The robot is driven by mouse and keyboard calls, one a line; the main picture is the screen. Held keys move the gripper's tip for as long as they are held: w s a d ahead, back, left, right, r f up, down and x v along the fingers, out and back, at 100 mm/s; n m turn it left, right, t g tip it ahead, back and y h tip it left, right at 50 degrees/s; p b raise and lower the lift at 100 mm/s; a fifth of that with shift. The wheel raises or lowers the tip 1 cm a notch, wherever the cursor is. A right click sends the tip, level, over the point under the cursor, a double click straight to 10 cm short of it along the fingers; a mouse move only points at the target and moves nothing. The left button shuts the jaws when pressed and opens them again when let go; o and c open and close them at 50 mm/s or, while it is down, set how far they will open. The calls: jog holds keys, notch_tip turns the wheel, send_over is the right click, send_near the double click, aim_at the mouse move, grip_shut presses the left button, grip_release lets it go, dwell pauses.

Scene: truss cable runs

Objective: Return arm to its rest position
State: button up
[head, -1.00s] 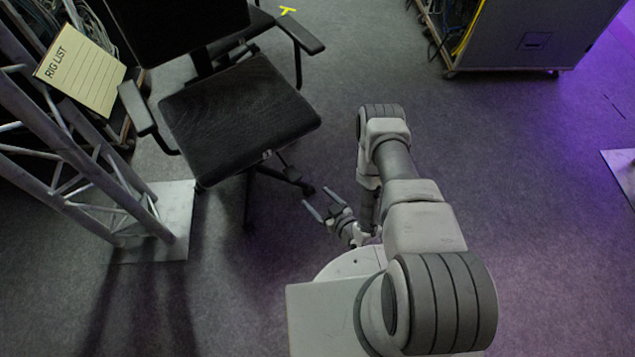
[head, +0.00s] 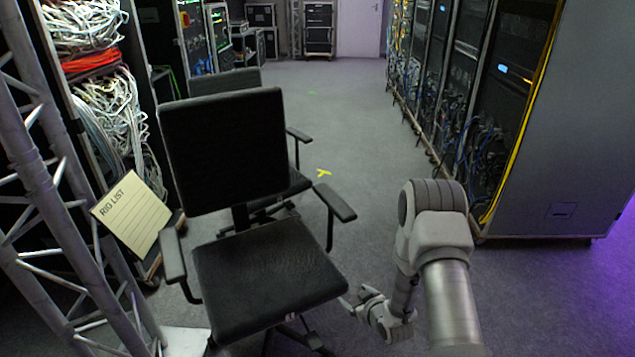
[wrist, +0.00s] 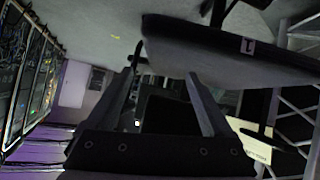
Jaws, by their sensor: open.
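My gripper (head: 352,305) shows in the head view at the lower middle, low beside the right edge of the black chair's seat. The chair partly hides its fingertips, or they come close to it; I cannot tell if they touch. In the wrist view my gripper (wrist: 165,85) has its two fingers well apart, with nothing between them but the view beyond. My arm is folded, with its elbow raised at the right of the head view.
A black office chair (head: 265,275) stands left of my arm, with another behind it. A metal truss (head: 60,200) and a "RIG LIST" sheet (head: 132,214) are at the left. Cabled racks (head: 560,150) line the right.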

jog(key=s+d+r+m+g+h, duration=0.1)
jog(key=d+r+h, duration=0.1)
jog(key=r, duration=1.2)
jog(key=s+d+r+m+g+h, duration=0.1)
jog(key=s+d+r+m+h, duration=0.15)
jog(key=r, duration=1.15)
jog(key=s+r+m+g, duration=0.1)
jog(key=s+r, duration=1)
jog(key=s, duration=0.1)
jog(key=s+a+r+m+g, duration=0.1)
jog(key=s+r, duration=0.1)
jog(key=s, duration=0.6)
jog(key=s+r+m+g, duration=0.1)
jog(key=s+r, duration=0.1)
jog(key=s, duration=0.7)
notch_tip(320, 180, up, 14)
jog(key=p, duration=1.4)
jog(key=shift+w+y, duration=0.3)
jog(key=shift+y, duration=0.05)
jog(key=shift+a+f, duration=0.1)
jog(key=shift+f, duration=0.05)
